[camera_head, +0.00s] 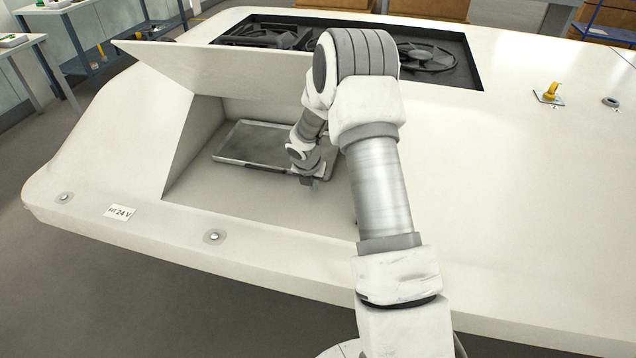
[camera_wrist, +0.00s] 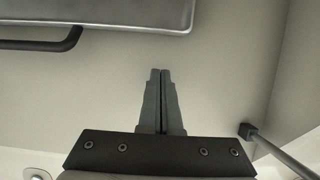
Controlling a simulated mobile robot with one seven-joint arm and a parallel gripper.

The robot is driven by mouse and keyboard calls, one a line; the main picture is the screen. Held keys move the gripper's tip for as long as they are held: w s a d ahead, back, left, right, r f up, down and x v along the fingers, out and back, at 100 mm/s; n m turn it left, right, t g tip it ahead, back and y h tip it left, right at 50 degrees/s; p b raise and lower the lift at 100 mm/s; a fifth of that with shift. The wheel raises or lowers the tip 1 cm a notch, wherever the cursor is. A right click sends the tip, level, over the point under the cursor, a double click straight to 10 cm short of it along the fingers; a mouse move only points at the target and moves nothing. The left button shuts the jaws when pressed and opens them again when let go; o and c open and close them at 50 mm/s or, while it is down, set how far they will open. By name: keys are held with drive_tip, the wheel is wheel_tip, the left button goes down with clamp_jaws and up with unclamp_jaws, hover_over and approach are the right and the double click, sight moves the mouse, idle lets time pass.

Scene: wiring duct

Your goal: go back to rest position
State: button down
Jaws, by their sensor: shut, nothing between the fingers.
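My gripper (camera_wrist: 160,72) is shut, with its two fingers together and nothing between them. In the head view my gripper (camera_head: 314,184) hangs low inside the open compartment of the white body, at the near edge of a grey metal tray (camera_head: 247,143). In the wrist view the tray (camera_wrist: 110,10) lies beyond the fingertips, apart from them, with a dark bar handle (camera_wrist: 45,45) at its near side. My arm hides the right part of the compartment in the head view.
A white lid (camera_head: 215,65) stands open over the compartment. A dark rod (camera_wrist: 280,150) is right of the fingers in the wrist view. A label reading "FIT 24 V" (camera_head: 119,212) is on the front edge. A yellow part (camera_head: 550,92) and a dark ring (camera_head: 611,102) sit on the right.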

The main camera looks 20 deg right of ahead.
drive_tip(key=p+v, duration=0.2)
drive_tip(key=v, duration=0.8)
drive_tip(key=s+a+r+m, duration=0.1)
drive_tip(key=s+r+m, duration=0.45)
drive_tip(key=r, duration=0.35)
drive_tip(key=s+a+r+m, duration=0.1)
drive_tip(key=s+r+m, duration=0.4)
drive_tip(key=r+m, duration=0.3)
drive_tip(key=s+a+r+m+t+y, duration=0.1)
drive_tip(key=s+a+r+m, duration=0.15)
drive_tip(key=s+m, duration=0.35)
drive_tip(key=s+a+r+m+y, duration=0.1)
drive_tip(key=s+a+r+m, duration=0.2)
drive_tip(key=s, duration=0.5)
drive_tip(key=s+a+r+m+t+y, duration=0.1)
drive_tip(key=s+a+r+m, duration=0.15)
drive_tip(key=s+m, duration=0.4)
wheel_tip(320, 180, up, 7)
drive_tip(key=p, duration=0.6)
drive_tip(key=shift+s+d, duration=0.25)
drive_tip(key=shift+d, duration=0.1)
